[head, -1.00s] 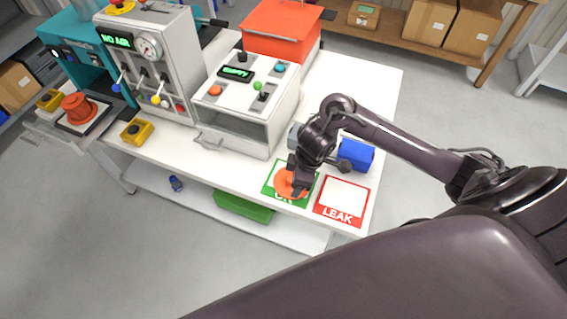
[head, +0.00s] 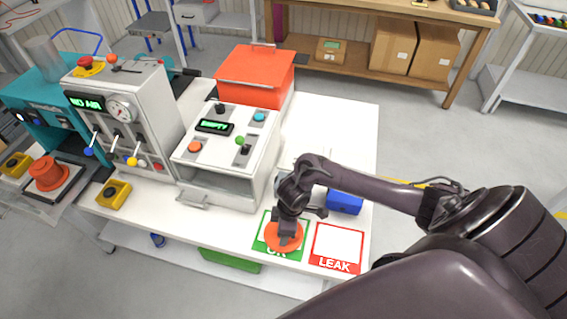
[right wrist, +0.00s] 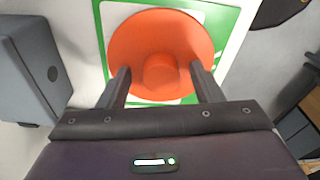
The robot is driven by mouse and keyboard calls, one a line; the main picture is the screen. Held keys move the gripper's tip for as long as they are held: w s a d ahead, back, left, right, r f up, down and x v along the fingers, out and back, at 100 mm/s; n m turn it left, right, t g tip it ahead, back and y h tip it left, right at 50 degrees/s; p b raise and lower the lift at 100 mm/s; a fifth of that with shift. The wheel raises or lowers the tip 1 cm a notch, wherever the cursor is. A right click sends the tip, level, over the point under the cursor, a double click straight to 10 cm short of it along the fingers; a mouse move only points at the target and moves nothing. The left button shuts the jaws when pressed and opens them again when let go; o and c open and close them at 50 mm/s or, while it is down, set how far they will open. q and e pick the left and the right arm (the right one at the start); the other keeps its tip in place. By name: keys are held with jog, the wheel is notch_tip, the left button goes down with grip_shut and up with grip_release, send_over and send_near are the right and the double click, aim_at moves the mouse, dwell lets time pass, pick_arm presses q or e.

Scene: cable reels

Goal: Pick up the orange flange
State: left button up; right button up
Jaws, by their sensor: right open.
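The orange flange (head: 274,240) lies on the green-bordered OK card (head: 264,222) near the front of the white table. In the right wrist view it is a round orange disc (right wrist: 160,30) with a raised hub facing me. My right gripper (head: 289,237) is over the flange, pointing down. In the right wrist view its open fingers (right wrist: 162,84) stand on either side of the hub, with a gap on each side. Whether the fingertips touch the disc cannot be told. My left gripper is not in view.
The red-bordered LEAK card (head: 338,243) lies right of the OK card, empty. A blue box (head: 345,202) stands behind it. The grey tester (head: 222,165) stands left of my arm. Another orange reel (head: 48,174) sits at the far left. The table's back right is clear.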

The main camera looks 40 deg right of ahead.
jog(key=c, duration=0.8)
jog(key=shift+c, duration=1.3)
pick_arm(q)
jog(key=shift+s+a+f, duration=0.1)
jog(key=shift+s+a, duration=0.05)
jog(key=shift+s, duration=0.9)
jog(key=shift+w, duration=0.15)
pick_arm(e)
jog(key=shift+r, duration=0.1)
